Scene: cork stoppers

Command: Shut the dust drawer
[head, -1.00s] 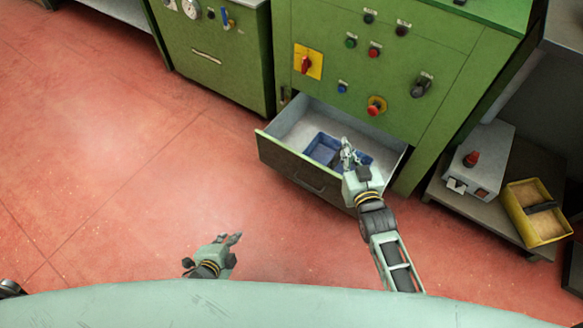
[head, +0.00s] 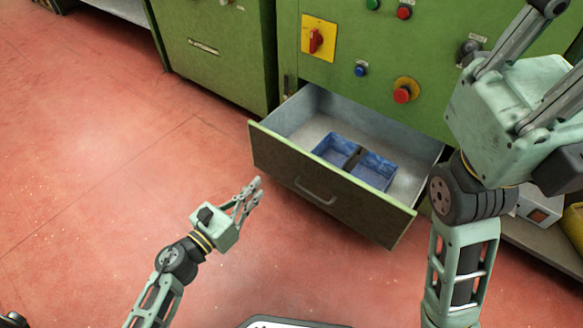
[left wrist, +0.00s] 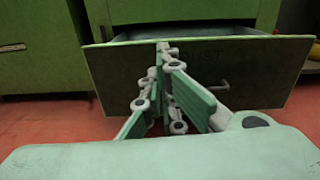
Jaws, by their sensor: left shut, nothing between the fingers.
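The dust drawer (head: 275,150) stands pulled out from the green machine in the head view. Its dark front panel with a handle (head: 316,192) faces me, and two blue bins (head: 374,171) lie inside. In the left wrist view the drawer front (left wrist: 265,75) spans the picture behind the fingers, its lettering partly hidden. My left gripper (head: 256,188) is shut and empty, in front of the panel's left part; I cannot tell whether it touches.
The green machine (head: 440,90) carries buttons and a red-and-yellow switch (head: 318,38) above the drawer. A green cabinet (head: 225,70) stands to its left. A low shelf with a yellow container (head: 573,225) is at the right. The red floor (head: 90,170) at left is clear.

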